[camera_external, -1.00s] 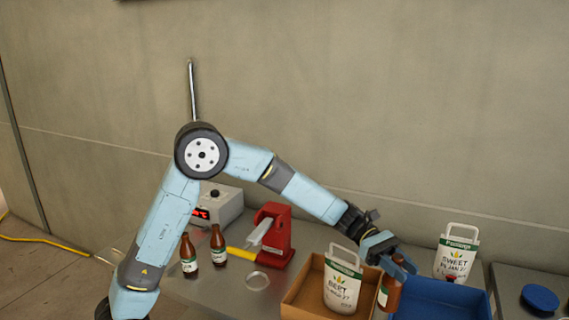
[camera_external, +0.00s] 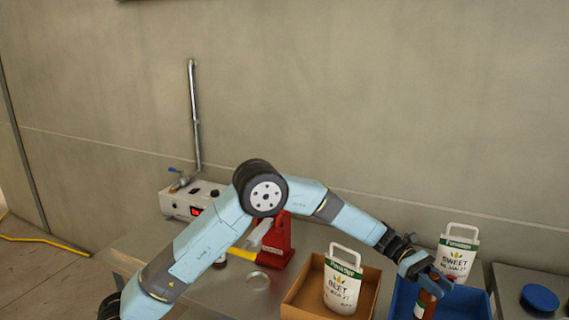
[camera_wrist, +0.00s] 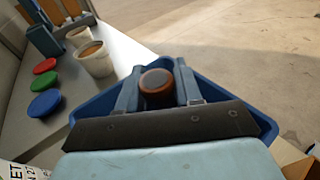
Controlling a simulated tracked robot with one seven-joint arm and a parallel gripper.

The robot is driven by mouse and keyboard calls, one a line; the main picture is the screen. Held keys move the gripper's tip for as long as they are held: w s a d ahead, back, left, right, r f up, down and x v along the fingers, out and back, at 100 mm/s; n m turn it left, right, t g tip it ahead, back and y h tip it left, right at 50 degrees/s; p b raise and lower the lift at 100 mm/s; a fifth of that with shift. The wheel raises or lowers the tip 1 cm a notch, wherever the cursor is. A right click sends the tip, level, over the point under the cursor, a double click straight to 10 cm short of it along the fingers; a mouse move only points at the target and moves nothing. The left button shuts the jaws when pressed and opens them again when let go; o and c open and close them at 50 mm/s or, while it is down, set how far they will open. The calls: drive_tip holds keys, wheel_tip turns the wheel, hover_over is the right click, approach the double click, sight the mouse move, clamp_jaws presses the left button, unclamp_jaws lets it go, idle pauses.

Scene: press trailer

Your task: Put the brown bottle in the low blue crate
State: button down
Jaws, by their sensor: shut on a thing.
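The brown bottle (camera_external: 426,303) is upright in my gripper (camera_external: 434,284), in front of and over the low blue crate (camera_external: 463,302). In the wrist view my gripper (camera_wrist: 158,88) is shut on the bottle (camera_wrist: 157,84), whose dark cap faces the camera, with a finger on each side. The blue crate (camera_wrist: 240,107) surrounds the bottle in that view. I cannot tell whether the bottle's base touches the crate floor.
A brown box (camera_external: 306,293) holding a white "Beet" carton (camera_external: 342,284) stands left of the crate. A white "Sweet" carton (camera_external: 458,255) stands behind it. A blue lid (camera_external: 540,299) lies to the right. A red device (camera_external: 277,240) stands further left.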

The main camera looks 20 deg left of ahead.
drive_tip(key=shift+w+d+f, duration=0.15)
drive_tip(key=shift+d+f, duration=0.05)
wheel_tip(320, 180, down, 3)
drive_tip(key=shift+d+f, duration=0.1)
drive_tip(key=shift+f, duration=0.1)
drive_tip(key=c, duration=0.8)
unclamp_jaws()
drive_tip(key=shift+o, duration=0.2)
drive_tip(key=v, duration=1.2)
